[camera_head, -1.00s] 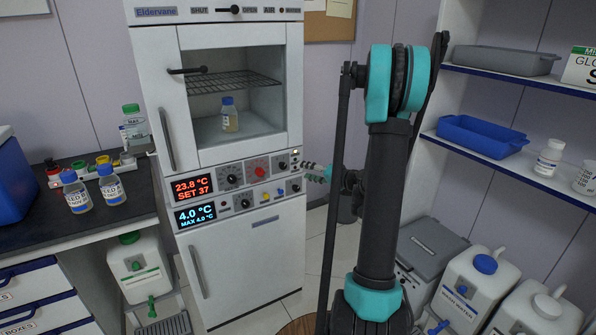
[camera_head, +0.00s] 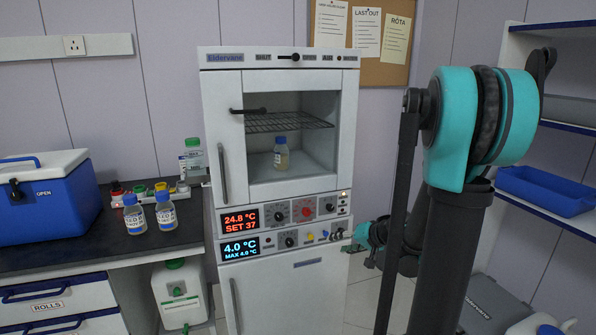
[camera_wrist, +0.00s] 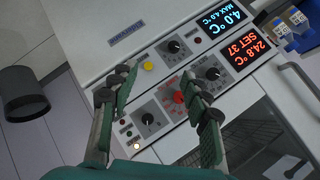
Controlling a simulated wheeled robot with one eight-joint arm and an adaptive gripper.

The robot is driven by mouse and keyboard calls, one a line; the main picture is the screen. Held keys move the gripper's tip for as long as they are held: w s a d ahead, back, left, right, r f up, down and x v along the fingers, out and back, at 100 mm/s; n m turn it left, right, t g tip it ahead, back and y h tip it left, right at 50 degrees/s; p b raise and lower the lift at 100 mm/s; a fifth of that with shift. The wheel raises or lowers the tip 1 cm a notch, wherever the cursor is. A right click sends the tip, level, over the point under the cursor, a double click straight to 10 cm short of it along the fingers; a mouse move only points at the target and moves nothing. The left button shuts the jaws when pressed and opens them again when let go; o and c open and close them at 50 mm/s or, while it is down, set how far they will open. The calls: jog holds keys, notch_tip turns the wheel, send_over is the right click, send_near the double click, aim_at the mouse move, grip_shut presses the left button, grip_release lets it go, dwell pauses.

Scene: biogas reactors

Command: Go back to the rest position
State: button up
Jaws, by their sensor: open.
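My gripper (camera_wrist: 158,72) is open and empty in the wrist view, its two fingers apart in front of the incubator's control panel. A red knob (camera_wrist: 179,97) shows between the fingers; I cannot tell whether they touch anything. In the head view my gripper (camera_head: 352,246) is small and partly hidden beside the panel's right side, behind my arm. The white incubator (camera_head: 213,130) stands in the middle, its upper windowed door closed. Its displays read 24.8 °C, SET 37 (camera_head: 241,220) and 4.0 °C (camera_head: 239,248). A blue-capped bottle (camera_head: 281,155) stands inside.
On the left bench (camera_head: 95,238) are a blue cool box (camera_head: 50,205), two blue-capped bottles (camera_head: 150,213) and a green-capped bottle (camera_head: 193,158). A white jerrycan (camera_head: 180,295) stands below. Right shelves hold a blue tray (camera_head: 545,190).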

jog(key=s+d+f+n+g+h, duration=0.1)
jog(key=s+d+f+h, duration=0.1)
jog(key=s, duration=0.8)
jog(key=s+d+f+n+g+h, duration=0.1)
jog(key=s+f+h, duration=0.3)
jog(key=s, duration=0.7)
jog(key=shift+d+f+n+g+h, duration=0.15)
jog(key=shift+d+n+g+h, duration=0.2)
jog(key=shift+g+h, duration=0.4)
jog(key=shift+s, duration=0.1)
